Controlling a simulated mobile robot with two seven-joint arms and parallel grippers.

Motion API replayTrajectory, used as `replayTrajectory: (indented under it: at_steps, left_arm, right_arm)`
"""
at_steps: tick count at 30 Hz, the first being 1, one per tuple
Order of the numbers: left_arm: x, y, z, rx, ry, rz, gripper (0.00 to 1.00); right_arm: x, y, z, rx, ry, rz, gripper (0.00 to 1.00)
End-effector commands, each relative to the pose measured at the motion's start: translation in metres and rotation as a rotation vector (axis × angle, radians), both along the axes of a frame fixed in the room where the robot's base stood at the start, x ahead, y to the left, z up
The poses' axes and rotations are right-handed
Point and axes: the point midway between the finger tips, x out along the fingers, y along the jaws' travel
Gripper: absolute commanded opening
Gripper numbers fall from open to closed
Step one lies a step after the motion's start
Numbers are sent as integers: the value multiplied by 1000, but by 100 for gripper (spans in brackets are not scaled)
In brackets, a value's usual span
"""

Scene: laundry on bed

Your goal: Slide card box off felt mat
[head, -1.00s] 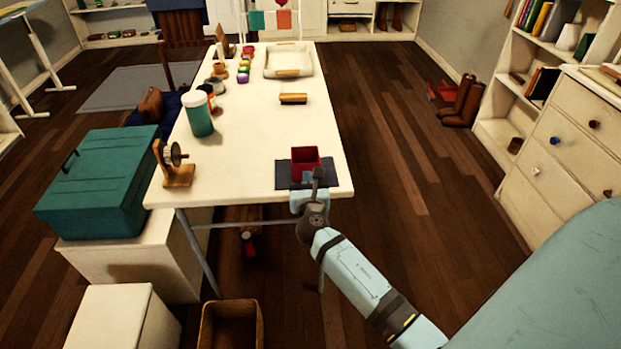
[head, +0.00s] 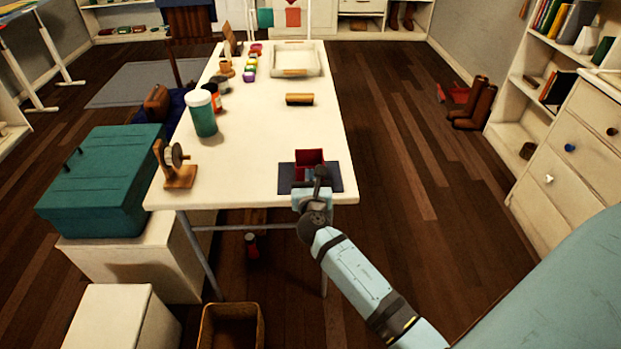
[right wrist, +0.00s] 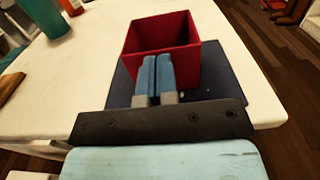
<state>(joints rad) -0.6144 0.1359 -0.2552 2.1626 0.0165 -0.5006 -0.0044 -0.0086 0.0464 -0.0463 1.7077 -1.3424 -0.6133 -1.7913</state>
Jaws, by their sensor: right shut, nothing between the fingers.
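The card box is a dark red, open-topped box (head: 310,155). It stands upright on the dark blue felt mat (head: 335,180) at the near right corner of the white table. The box (right wrist: 188,32) and mat (right wrist: 235,85) also show in the right wrist view. My right gripper (head: 309,173) is shut and empty at the near side of the box. In the right wrist view its blue fingertips (right wrist: 157,62) overlap the box's near wall. I cannot tell whether they touch it. My left gripper is not in view.
The white table (head: 240,160) is clear left of the mat. A wooden stand with a wheel (head: 176,165), a teal jar (head: 202,115) and a brown brush-like block (head: 299,99) are farther off. The table's near and right edges lie close to the mat.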

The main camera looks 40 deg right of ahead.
Motion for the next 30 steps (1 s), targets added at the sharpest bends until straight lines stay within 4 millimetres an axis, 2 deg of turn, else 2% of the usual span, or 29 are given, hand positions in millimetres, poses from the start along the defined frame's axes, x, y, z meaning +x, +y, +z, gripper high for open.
replayTrajectory:
  at_steps: [5, 18, 24, 30]
  left_arm:
    - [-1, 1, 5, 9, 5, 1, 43]
    - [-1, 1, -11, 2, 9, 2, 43]
    - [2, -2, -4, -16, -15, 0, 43]
    - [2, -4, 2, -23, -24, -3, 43]
  right_arm:
    - [38, -24, 4, -5, -2, -2, 0]
    - [149, -93, -1, -5, -2, -3, 0]
    - [177, -110, -1, -2, -1, -1, 0]
    - [182, -113, 0, -1, 1, -1, 0]
